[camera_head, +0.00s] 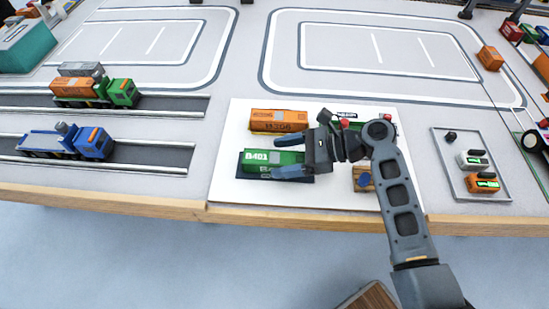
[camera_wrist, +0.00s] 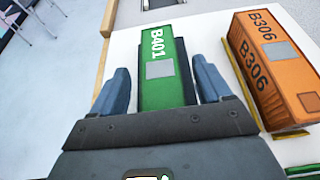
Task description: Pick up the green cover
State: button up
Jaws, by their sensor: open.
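The green cover (camera_head: 262,160), marked B401, lies on a white board (camera_head: 225,185) at the table's front edge, with a dark edge showing beneath it. It also shows in the wrist view (camera_wrist: 168,85), with a grey square patch on its top. My gripper (camera_head: 281,157) reaches in from the right, over the right part of the cover. In the wrist view, the two blue-grey fingers of my gripper (camera_wrist: 160,75) stand apart, one on each side of the cover. Whether they touch it, and their exact height, I cannot tell.
An orange container (camera_head: 278,121) marked B306 lies close behind the cover; in the wrist view it stands right of my right finger. A wooden block with a blue top (camera_head: 363,180) sits under my arm. Toy trucks (camera_head: 95,90) stand left; a grey tray (camera_head: 470,165) lies right.

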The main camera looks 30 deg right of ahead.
jog(key=c, duration=1.1)
jog(key=shift+o, duration=0.2)
jog(key=shift+r, duration=0.15)
